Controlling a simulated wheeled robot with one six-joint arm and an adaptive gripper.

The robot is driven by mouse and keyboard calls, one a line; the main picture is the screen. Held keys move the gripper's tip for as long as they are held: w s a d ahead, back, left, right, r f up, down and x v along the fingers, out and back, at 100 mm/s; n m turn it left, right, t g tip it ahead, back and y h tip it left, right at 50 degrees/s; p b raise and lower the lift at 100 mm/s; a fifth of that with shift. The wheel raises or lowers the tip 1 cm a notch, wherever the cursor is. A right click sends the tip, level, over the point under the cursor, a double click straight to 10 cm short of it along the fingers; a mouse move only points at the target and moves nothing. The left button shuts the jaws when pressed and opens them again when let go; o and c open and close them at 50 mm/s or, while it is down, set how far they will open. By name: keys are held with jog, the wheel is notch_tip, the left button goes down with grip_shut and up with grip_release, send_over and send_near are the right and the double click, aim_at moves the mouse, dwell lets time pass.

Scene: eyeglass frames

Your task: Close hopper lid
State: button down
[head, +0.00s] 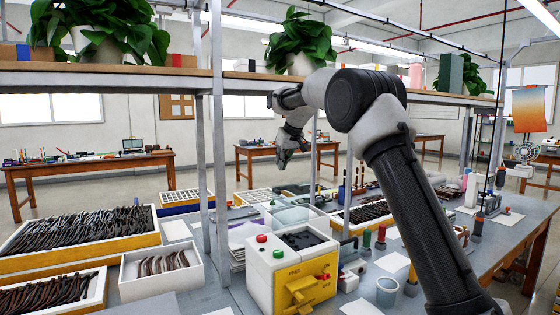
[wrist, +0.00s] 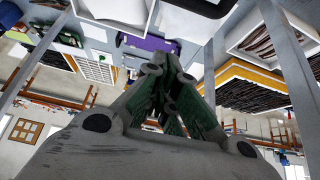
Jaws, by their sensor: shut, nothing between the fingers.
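The white machine (head: 262,279) with a yellow front stands at the table's front middle. Its dark hopper opening (head: 303,240) shows on top, uncovered. A clear pale panel (head: 291,215), which looks like the lid, stands raised behind the opening; its hinge is too small to make out. My gripper (head: 281,164) is in the air above and behind the machine, apart from the panel. In the wrist view the fingers (wrist: 168,62) are closed together with nothing held.
A metal shelf post (head: 219,180) rises left of the machine, under a shelf with plants. Trays of dark frames (head: 80,262) and a white box (head: 128,283) lie left. Bottles and a clear cup (head: 387,291) stand right, near my arm.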

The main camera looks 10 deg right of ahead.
jog(key=f, duration=0.6)
jog(key=shift+s+d, duration=0.25)
jog(key=shift+s, duration=0.1)
